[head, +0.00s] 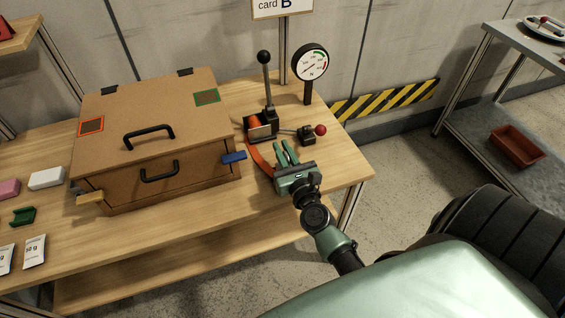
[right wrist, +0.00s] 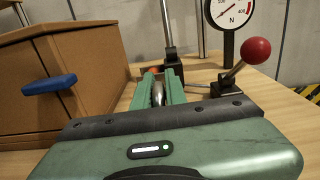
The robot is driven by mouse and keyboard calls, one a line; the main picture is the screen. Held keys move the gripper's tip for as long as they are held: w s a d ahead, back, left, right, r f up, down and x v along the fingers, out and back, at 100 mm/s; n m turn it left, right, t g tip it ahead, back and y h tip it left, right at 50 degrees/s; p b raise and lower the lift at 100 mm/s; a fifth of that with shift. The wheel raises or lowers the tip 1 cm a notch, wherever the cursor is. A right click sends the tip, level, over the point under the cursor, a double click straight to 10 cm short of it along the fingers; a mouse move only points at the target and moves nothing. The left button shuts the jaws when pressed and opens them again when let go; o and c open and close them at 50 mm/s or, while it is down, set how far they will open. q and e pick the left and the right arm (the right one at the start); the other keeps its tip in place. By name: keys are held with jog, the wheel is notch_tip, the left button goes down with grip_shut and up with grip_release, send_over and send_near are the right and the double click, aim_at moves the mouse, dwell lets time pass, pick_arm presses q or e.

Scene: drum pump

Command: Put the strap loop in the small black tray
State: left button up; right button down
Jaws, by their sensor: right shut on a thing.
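An orange-red strap (head: 260,159) lies as a curved band on the bench, from near the lever stand to the left side of my right gripper. My right gripper (head: 284,150) points toward the back of the bench, low over the wood. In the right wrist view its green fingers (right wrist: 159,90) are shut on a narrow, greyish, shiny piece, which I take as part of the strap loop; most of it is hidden. A small black open-topped holder (head: 262,134) with something orange in it stands at the lever's foot; I cannot tell if it is the tray. My left gripper is out of view.
A wooden box (head: 158,190) with black handles and a blue tab (head: 234,157) stands left of my right gripper. A tall black-knobbed lever (head: 266,80), a dial gauge (head: 310,63) and a red-ball lever (head: 320,130) stand behind it. Bare bench lies to the right.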

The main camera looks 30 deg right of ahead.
jog(key=shift+f+b, duration=1.5)
jog(key=shift+f, duration=0.3)
jog(key=shift+f, duration=0.2)
jog(key=c, duration=1.5)
grip_release()
jog(key=shift+o, duration=0.2)
jog(key=shift+r, duration=0.15)
jog(key=shift+s+r, duration=0.1)
jog(key=b+v, duration=0.3)
jog(key=v, duration=0.9)
